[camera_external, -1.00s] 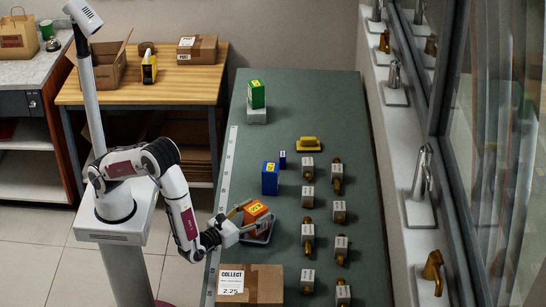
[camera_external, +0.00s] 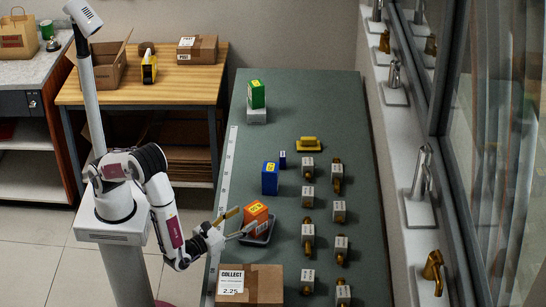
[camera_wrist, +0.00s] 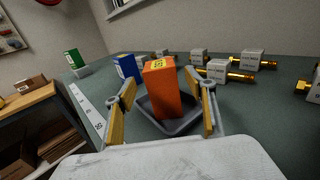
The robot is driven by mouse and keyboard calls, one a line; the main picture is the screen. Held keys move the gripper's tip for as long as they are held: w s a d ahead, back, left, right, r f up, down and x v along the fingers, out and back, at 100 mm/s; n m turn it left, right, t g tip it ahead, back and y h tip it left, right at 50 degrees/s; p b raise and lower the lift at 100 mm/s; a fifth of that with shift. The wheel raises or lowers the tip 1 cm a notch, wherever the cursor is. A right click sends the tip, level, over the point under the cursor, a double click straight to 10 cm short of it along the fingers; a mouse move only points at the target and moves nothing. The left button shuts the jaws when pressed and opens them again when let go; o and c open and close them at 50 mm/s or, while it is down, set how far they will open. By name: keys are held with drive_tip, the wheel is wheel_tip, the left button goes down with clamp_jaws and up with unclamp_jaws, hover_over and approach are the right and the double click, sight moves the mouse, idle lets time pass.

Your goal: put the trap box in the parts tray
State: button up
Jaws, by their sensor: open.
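An orange box with a yellow label (camera_external: 257,218), which I take to be the trap box, stands nearly upright inside the small dark grey parts tray (camera_external: 264,240). The wrist view shows the orange box (camera_wrist: 163,92) within the rim of the tray (camera_wrist: 180,129). My gripper (camera_external: 243,222) is open at the left side of the tray. In the wrist view its two yellow-padded fingers (camera_wrist: 166,96) are spread wide, one on each side of the box, with gaps between them and it. The tray's far side is partly hidden by the box.
A blue box (camera_external: 270,179) stands behind the tray, and a green box (camera_external: 256,95) sits on a pale block farther back. Several brass fittings with grey tags (camera_external: 308,233) stand to the right. A cardboard carton (camera_external: 262,284) is close in front of the tray.

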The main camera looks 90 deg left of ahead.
drive_tip(key=v, duration=0.6)
drive_tip(key=shift+s+d, duration=0.1)
idle(0.6)
